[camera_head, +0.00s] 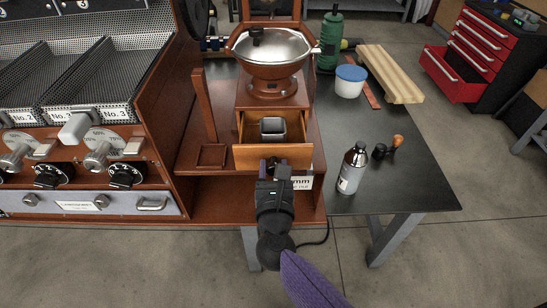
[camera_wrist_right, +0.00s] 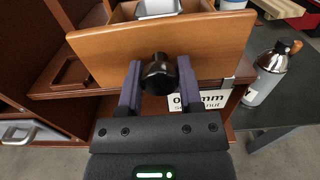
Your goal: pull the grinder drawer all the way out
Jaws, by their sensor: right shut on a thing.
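The grinder (camera_head: 270,70) with a metal bowl stands on a wooden base in the head view. Its wooden drawer (camera_head: 272,156) is partly pulled out, and a small grey metal cup (camera_head: 272,127) sits inside. The drawer front (camera_wrist_right: 165,45) fills the upper part of the right wrist view. My right gripper (camera_head: 272,172) is in front of the drawer, with its two fingers closed around the black round knob (camera_wrist_right: 158,74). The fingers hide part of the knob in the head view. My left gripper is in neither view.
A silver bottle (camera_head: 352,168) stands on the black table to the right of the drawer, with a small tamper-like tool (camera_head: 388,147) beside it. A blue-lidded tub (camera_head: 350,80) and wooden planks (camera_head: 390,73) lie farther back. The roaster panel (camera_head: 80,130) is at left.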

